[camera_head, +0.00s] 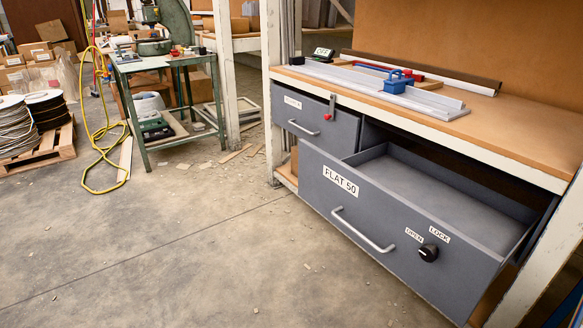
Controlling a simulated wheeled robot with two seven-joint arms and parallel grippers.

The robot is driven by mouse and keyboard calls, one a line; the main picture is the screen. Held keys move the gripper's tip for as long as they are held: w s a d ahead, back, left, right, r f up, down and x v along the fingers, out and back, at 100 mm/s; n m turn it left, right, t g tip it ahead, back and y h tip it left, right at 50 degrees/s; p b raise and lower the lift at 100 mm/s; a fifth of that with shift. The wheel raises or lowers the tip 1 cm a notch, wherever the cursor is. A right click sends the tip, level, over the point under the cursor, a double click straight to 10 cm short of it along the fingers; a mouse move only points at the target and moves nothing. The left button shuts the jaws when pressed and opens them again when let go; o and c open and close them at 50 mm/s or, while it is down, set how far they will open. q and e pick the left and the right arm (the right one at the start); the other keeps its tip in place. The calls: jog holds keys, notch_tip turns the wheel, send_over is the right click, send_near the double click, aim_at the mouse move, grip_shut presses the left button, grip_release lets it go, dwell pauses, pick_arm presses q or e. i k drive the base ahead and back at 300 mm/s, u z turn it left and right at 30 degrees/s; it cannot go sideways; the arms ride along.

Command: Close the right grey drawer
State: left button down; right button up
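The right grey drawer (398,243) is pulled well out from under the workbench at the right. Its front carries a "FLAT 50" label, a bar handle (362,232) and a black knob (428,252) with "OPEN" and "LOCK" labels beside it. The inside of the drawer (440,189) looks empty. To its left, a smaller grey drawer (311,128) with its own handle sits further back under the benchtop, with a red-handled latch (331,108) at its upper right. Neither of my grippers is in view, and nothing touches the drawer handle.
The workbench top (510,135) holds a metal rail with a blue clamp (396,82). A white post (545,255) stands close to the drawer's right. A green table (168,62), yellow hose (103,135) and cable spools (47,108) stand left. The middle floor is mostly clear, with small debris.

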aim_at(392, 200)
jog(key=z, duration=0.1)
jog(key=i, duration=0.95)
jog(key=z, duration=0.55)
